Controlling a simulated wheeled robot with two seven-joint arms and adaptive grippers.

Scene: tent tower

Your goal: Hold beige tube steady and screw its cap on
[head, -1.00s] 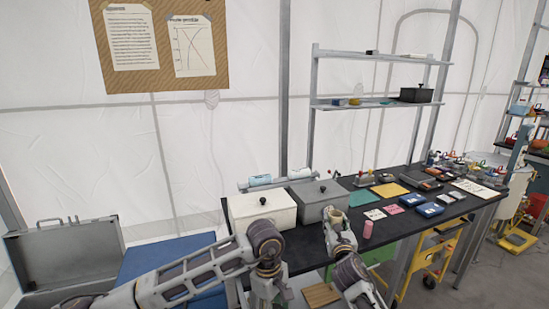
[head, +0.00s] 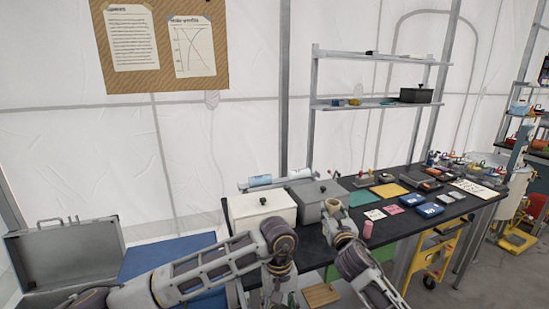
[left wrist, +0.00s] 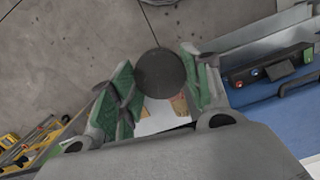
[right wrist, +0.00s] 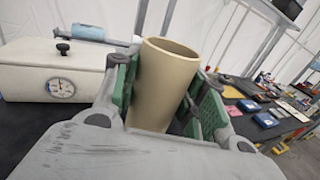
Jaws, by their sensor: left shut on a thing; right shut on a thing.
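The beige tube (right wrist: 165,85) stands nearly upright in the right wrist view, with its open round mouth at the top. My right gripper (right wrist: 168,100) is shut on it, with green pads on both sides. In the head view the tube (head: 331,205) shows small above my right gripper (head: 335,219), in front of the grey box. A dark round cap (left wrist: 160,73) shows from its flat face in the left wrist view. My left gripper (left wrist: 158,90) is shut on it between its green pads. In the head view the cap is not clearly visible. Cap and tube are apart.
A white box with a gauge (head: 262,210) and a grey box (head: 309,190) stand on the black table (head: 395,230). A pink cylinder (head: 367,229) stands right of my right gripper. Blue cases and cards lie farther right. An open grey case (head: 65,255) is at the left.

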